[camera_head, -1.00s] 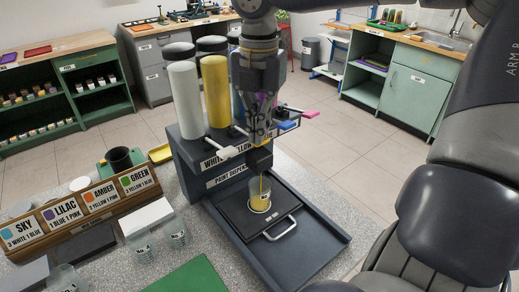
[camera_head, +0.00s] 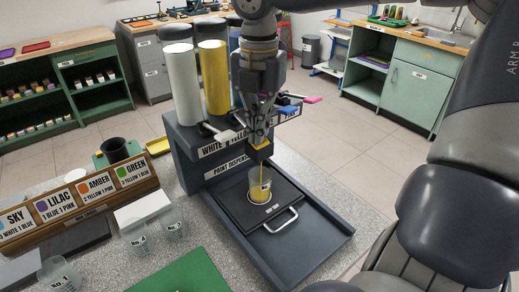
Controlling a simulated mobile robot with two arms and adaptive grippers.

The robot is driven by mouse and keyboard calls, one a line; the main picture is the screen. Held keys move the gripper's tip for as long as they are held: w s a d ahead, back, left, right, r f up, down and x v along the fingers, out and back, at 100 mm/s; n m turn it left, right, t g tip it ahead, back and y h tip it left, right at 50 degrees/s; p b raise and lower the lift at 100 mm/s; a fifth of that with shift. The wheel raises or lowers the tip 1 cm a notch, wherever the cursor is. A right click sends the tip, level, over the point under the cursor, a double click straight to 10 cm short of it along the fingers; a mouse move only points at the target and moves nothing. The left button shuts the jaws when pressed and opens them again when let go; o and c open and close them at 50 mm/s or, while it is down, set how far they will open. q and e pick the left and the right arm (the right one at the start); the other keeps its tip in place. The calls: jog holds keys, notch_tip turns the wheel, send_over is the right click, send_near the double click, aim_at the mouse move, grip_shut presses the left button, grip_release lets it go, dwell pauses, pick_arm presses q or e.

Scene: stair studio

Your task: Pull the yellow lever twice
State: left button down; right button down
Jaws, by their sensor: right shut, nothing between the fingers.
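The paint dispenser (camera_head: 192,150) stands on the speckled counter with a white cylinder (camera_head: 182,85) and a yellow cylinder (camera_head: 214,80) on top. My right gripper (camera_head: 260,138) points down at its front, over the yellow lever (camera_head: 262,147). Its fingers are shut with nothing between them. Most of the lever is hidden behind the fingers, so contact is hard to tell. A yellow stream runs from the spout into a clear cup (camera_head: 259,182) on the dark tray (camera_head: 239,212). Yellow paint shows in the cup. My left gripper is out of view.
A white lever (camera_head: 224,135) is left of my gripper; blue (camera_head: 289,110) and pink (camera_head: 312,99) levers are right. Clear cups (camera_head: 137,238) and a color recipe board (camera_head: 75,206) stand at left. A green mat (camera_head: 185,275) lies in front.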

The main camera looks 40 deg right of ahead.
jog(key=shift+r, duration=0.1)
jog(key=shift+r+p, duration=1.95)
jog(key=shift+r, duration=1.15)
notch_tip(320, 180, up, 6)
jog(key=p, duration=0.4)
